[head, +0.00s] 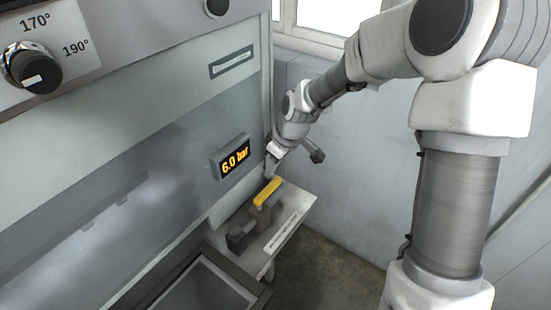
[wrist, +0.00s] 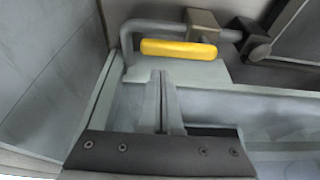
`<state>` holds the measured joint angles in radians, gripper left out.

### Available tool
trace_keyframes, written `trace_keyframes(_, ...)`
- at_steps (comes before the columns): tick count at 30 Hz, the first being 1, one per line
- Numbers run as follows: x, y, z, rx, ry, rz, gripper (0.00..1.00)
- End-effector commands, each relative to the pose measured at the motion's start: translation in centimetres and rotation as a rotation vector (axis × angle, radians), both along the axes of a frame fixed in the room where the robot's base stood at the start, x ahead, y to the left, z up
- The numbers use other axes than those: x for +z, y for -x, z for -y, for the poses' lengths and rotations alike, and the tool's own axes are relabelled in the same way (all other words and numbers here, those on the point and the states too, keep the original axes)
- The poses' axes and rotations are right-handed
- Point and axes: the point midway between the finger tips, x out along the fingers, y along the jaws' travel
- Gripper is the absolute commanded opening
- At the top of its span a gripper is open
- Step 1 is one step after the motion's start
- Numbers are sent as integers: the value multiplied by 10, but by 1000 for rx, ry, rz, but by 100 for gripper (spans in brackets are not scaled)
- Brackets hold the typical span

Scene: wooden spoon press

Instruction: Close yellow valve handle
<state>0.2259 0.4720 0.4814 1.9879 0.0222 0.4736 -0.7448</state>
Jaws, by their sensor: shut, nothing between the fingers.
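The yellow valve handle (head: 268,192) sits on a brass-coloured valve body (head: 260,214) above a small light shelf at the side of the machine. In the wrist view the handle (wrist: 179,49) lies nearly level across the picture, along the grey pipe. My gripper (wrist: 161,74) is shut and empty, its fingertips just below the handle in the wrist view. I cannot tell whether they touch it. In the head view my gripper (head: 271,172) is at the far end of the handle, small and partly hidden by the wrist.
A display (head: 233,158) reading 6.0 bar is on the machine front, left of my gripper. A labelled shelf (head: 285,229) carries the valve. A dark-rimmed tray (head: 205,287) stands at the lower front. A wall (head: 345,190) closes the right side.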

Motion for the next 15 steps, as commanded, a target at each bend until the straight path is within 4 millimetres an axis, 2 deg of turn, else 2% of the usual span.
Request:
trace_keyframes(3, -18, -3, -6, 3, 0, -2, 0)
trace_keyframes(6, -28, -6, -8, 1, 0, -1, 0)
trace_keyframes(15, -36, -8, -10, -1, 0, 0, 0)
